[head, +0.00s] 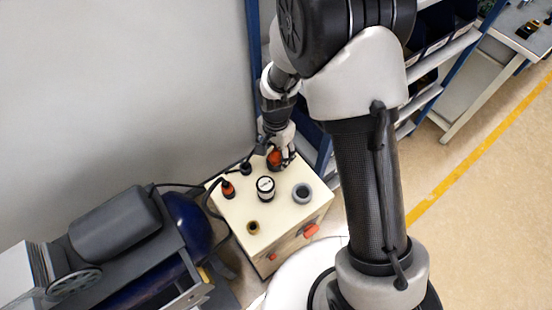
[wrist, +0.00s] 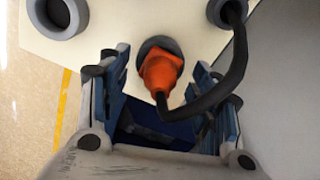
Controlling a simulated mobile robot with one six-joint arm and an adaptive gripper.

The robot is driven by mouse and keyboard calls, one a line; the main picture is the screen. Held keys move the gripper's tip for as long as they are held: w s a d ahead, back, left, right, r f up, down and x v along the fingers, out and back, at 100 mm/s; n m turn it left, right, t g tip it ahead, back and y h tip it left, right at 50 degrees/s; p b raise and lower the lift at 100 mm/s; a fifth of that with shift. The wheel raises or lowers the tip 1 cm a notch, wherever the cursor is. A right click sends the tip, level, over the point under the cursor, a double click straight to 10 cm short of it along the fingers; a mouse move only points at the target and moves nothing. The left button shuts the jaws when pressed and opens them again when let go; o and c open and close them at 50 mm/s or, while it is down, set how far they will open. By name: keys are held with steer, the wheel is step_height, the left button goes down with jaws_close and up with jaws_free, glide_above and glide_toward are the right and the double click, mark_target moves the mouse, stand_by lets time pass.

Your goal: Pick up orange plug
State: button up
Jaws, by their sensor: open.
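An orange plug (wrist: 160,72) with a black lead sits at a dark round socket (wrist: 152,44) on a cream panel in the wrist view. In the head view the orange plug (head: 274,158) is at the far edge of the cream box (head: 283,217). My gripper (wrist: 160,68) is open, with one finger on each side of the plug. Gaps show between the plug and both fingers. In the head view my gripper (head: 284,153) is over the plug and partly hides it.
Another orange plug (head: 228,187), a black-and-white cylinder (head: 265,188), a grey socket (head: 302,193) and a brass-coloured socket (head: 253,227) are on the box top. The lead (wrist: 230,75) loops past my right finger. A blue-framed rack (head: 318,160) and a wall (head: 120,90) are close by.

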steer(key=shift+f, duration=0.25)
steer(key=c, duration=1.3)
steer(key=shift+r, duration=0.15)
